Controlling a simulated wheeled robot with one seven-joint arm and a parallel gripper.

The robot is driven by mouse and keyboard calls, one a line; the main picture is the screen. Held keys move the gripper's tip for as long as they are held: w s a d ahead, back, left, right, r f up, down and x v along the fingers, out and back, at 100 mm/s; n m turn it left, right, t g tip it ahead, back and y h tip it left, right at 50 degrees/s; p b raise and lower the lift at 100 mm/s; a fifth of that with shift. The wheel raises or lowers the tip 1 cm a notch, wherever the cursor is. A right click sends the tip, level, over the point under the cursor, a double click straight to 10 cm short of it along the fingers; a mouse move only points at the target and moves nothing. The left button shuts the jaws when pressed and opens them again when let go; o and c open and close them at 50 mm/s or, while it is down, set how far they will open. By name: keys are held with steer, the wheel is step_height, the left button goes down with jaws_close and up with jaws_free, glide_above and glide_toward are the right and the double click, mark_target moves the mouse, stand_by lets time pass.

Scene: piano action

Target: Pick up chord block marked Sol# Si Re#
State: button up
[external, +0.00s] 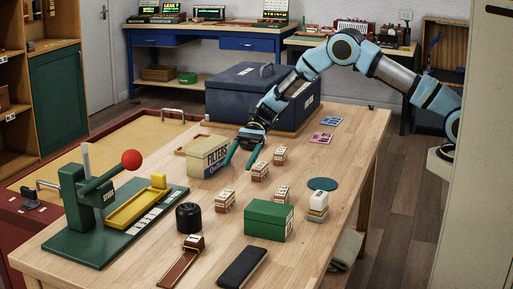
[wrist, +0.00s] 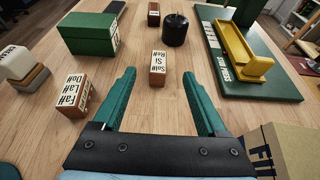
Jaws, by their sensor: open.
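In the wrist view a small brown-and-white block (wrist: 158,68) reads roughly Sol, Si, Re; the sharp signs are too small to be sure of. It appears between my fingertips in the picture but lies beyond them on the table. It looks like the block beside the black cylinder in the external view (external: 225,202). My gripper (external: 238,167) is open and empty, low over the table beside the Filters box; its two green fingers also show in the wrist view (wrist: 159,76). Another block (wrist: 72,96), marked roughly Fa, La, Do, stands to the left.
The Filters box (external: 208,157) stands close beside my gripper. A black cylinder (wrist: 175,30) stands just beyond the Sol block. A green box (external: 268,220), a green lever press (external: 110,220) and other blocks (external: 280,155) stand around. A white-topped stack (external: 318,206) is near the right edge.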

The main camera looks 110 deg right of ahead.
mark_target(229, 190)
step_height(229, 190, down, 3)
steer(key=shift+a+r, duration=0.1)
steer(key=shift+r, duration=0.05)
steer(key=p+x, duration=0.4)
steer(key=x, duration=0.6)
steer(key=shift+w+a+f, duration=0.2)
steer(key=shift+w, duration=0.05)
steer(key=shift+c, duration=0.2)
jaws_close()
